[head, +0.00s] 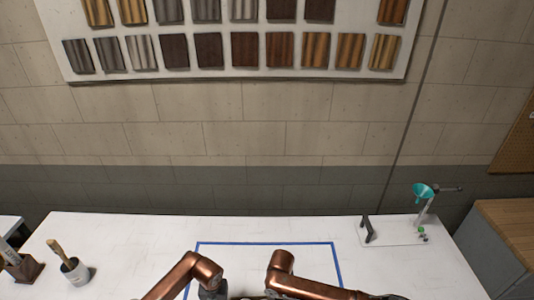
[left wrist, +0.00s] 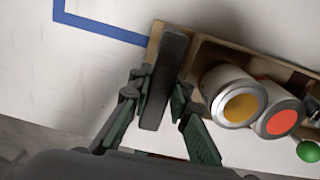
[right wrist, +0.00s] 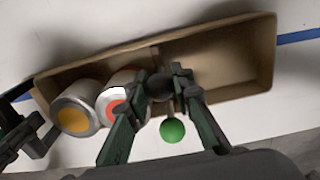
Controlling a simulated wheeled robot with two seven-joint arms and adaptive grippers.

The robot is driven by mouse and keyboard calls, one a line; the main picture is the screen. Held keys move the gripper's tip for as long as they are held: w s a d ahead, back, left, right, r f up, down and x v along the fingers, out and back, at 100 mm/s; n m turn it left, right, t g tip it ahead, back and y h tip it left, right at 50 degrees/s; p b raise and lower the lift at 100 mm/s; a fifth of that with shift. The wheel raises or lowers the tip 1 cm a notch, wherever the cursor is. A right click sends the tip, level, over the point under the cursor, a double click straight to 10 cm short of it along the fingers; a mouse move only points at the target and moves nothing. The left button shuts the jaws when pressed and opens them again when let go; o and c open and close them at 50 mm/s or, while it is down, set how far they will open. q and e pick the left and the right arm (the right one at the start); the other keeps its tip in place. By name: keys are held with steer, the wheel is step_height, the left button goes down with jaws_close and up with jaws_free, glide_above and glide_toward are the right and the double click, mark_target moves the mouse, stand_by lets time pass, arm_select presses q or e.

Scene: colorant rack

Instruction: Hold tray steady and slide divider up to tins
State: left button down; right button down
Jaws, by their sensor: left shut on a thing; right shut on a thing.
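The tan tray (right wrist: 262,60) lies on the white table. Two tins with silver rims stand side by side at its left end: a yellow-topped tin (right wrist: 75,121) and a red-topped tin (right wrist: 115,100). They also show in the left wrist view (left wrist: 239,104). My left gripper (left wrist: 156,92) is shut on the dark upright handle (left wrist: 168,70) at the tray's left end. My right gripper (right wrist: 160,78) is shut on a dark knob (right wrist: 160,89), apparently the divider's, close to the red-topped tin. A green ball (right wrist: 173,131) sits just below it. The divider's panel is mostly hidden.
A blue tape outline (head: 265,243) marks the white table. A stand with a teal funnel (head: 423,191) is at the back right, and a cup with a brush (head: 75,270) is at the left. The tray's right part is empty.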

arm_select(q)
steer(key=shift+d, duration=0.1)
arm_select(e)
steer(key=shift+a, duration=0.35)
steer(key=shift+s+a, duration=0.1)
steer(key=shift+a, duration=1.05)
steer(key=shift+a, duration=0.65)
steer(key=c, duration=1.6)
jaws_free()
steer(key=shift+d, duration=0.1)
